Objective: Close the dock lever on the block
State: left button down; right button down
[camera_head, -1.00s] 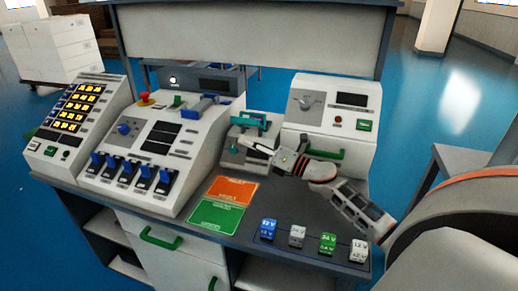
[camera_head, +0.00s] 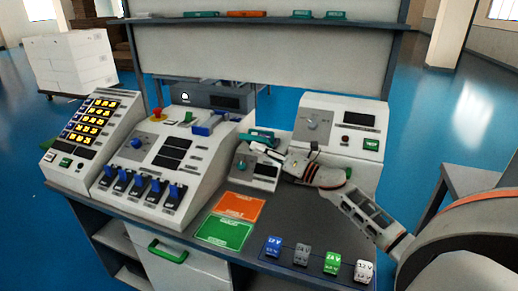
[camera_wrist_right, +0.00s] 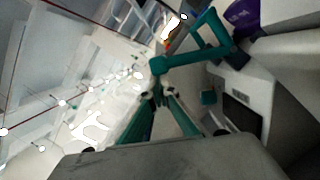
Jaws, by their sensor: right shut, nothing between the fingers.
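The dock block (camera_head: 262,171) is a small grey box with a dark screen and a teal knob, standing on the bench between the two larger consoles. Its teal dock lever (camera_head: 262,135) is at the block's top back. In the right wrist view the lever (camera_wrist_right: 192,60) shows as an angled teal bar beside the block face (camera_wrist_right: 258,95). My right gripper (camera_head: 256,148) is shut and empty, just in front of the lever. Its teal fingers (camera_wrist_right: 157,95) meet close to the lever's end; I cannot tell whether they touch it. My left gripper is out of view.
A grey console (camera_head: 340,125) stands right behind my arm. A sloped console (camera_head: 160,150) with blue switches stands to the left. Orange (camera_head: 240,206) and green (camera_head: 224,232) mats and several small blocks (camera_head: 303,254) lie in front. A shelf (camera_head: 270,20) is above.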

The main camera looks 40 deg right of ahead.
aim_at(261, 138)
jog(key=shift+r, duration=0.2)
jog(key=r+m+p, duration=0.1)
jog(key=p, duration=0.1)
jog(key=d+r+m+p, duration=0.1)
jog(key=p, duration=0.1)
jog(key=w+r+m+h+p, duration=0.1)
jog(key=m+p, duration=0.1)
jog(key=shift+d, duration=0.3)
jog(key=shift+w+d+m, duration=0.15)
jog(key=shift+d+m, duration=0.05)
jog(key=shift+m, duration=0.1)
jog(key=shift+w+d+r, duration=0.25)
jog(key=shift+d, duration=0.15)
jog(key=shift+w+d+r, duration=0.45)
jog(key=shift+w+d, duration=0.05)
jog(key=shift+d, duration=0.15)
jog(key=shift+r, duration=0.1)
